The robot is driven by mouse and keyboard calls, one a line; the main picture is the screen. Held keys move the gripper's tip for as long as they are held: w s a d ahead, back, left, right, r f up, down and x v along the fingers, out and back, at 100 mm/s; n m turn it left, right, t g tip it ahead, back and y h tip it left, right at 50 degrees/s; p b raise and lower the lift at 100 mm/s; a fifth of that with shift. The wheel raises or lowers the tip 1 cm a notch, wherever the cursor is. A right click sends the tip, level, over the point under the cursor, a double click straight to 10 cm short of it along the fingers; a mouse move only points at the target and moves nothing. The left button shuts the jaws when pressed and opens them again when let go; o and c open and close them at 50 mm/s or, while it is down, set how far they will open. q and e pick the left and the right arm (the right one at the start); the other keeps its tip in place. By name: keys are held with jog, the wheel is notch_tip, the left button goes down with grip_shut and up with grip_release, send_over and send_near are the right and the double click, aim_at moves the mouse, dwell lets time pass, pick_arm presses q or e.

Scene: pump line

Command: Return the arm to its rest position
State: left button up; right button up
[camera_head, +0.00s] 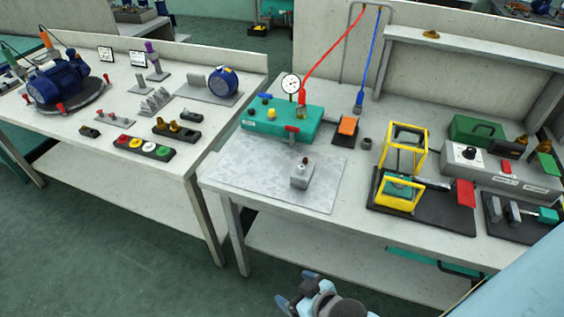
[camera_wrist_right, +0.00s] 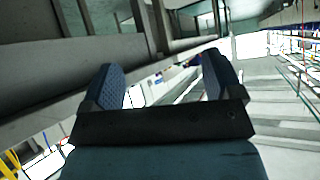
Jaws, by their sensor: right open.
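My right gripper (camera_head: 300,292) shows at the bottom centre of the head view, in front of the right-hand workbench (camera_head: 225,183) and below its top. In the right wrist view its two blue-padded fingers (camera_wrist_right: 165,88) stand well apart with nothing between them. The gripper touches no object that I can see. My left gripper is in neither view.
The right bench carries a green pump block (camera_head: 265,122), a grey metal plate (camera_head: 250,179), a yellow frame (camera_head: 403,150) and a grey control box (camera_head: 510,178). A left bench (camera_head: 95,145) holds a blue motor (camera_head: 57,82). The floor (camera_head: 120,270) between is clear.

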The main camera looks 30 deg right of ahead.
pick_arm(q)
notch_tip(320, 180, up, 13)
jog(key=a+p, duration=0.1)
jog(key=p, duration=1.3)
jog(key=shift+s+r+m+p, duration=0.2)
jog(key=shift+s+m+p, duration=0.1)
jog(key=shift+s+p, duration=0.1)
pick_arm(e)
notch_tip(320, 180, up, 14)
jog(key=shift+s+d+n+t, duration=0.25)
jog(key=shift+d+n+t, duration=0.05)
jog(key=shift+d, duration=0.15)
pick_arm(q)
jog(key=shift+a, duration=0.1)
